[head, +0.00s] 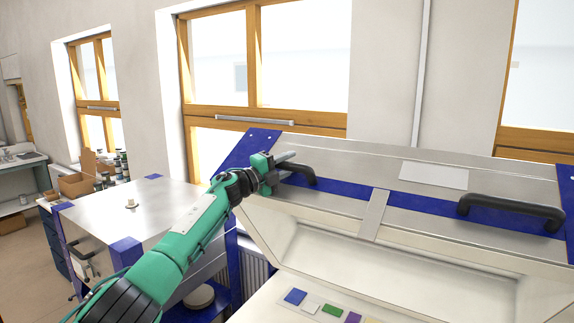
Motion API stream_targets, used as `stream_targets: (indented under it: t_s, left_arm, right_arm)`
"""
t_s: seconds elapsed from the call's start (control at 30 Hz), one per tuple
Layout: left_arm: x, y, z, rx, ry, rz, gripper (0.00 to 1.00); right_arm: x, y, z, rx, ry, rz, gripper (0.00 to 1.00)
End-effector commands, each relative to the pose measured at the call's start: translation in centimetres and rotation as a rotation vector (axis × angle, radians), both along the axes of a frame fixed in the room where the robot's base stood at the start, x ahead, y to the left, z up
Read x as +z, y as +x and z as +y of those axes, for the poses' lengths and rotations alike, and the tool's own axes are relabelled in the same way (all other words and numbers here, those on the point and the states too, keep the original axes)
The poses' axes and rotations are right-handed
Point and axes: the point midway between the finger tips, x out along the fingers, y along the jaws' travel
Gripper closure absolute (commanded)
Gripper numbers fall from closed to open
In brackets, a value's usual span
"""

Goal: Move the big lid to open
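The big lid (377,215) of the kiln stands raised and tilted back at the right, with its pale hollow underside facing me. It has a blue band and two black handles, a left handle (301,171) and a right handle (512,212). My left gripper (286,167) is at the left end of the left handle, with a grey finger just above the bar. The gripper hides that end of the handle, and I cannot tell whether its fingers are closed on it. My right gripper is out of view.
Below the lid, coloured glass squares (331,310) lie on the pale kiln bed. A smaller metal-topped unit (150,218) with blue corners stands at the left, beside my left arm. Windows and a wall are behind the lid.

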Motion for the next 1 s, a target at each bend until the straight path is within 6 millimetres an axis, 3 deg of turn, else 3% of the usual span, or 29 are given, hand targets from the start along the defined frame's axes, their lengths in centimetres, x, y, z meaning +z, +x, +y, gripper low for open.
stream_targets:
  t_s: [0.47,0.73,1.0]
  left_arm:
    - [0.0,-0.2,0.7,0.002,-0.001,-0.004,0.68]
    - [-0.7,-1.5,2.6,0.002,0.001,-0.004,0.68]
    - [-1.5,-3.4,5.9,0.003,0.001,-0.005,0.68]
  right_arm:
    - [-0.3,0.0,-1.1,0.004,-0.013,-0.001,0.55]
    - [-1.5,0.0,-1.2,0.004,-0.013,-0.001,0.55]
    - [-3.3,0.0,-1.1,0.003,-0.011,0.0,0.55]
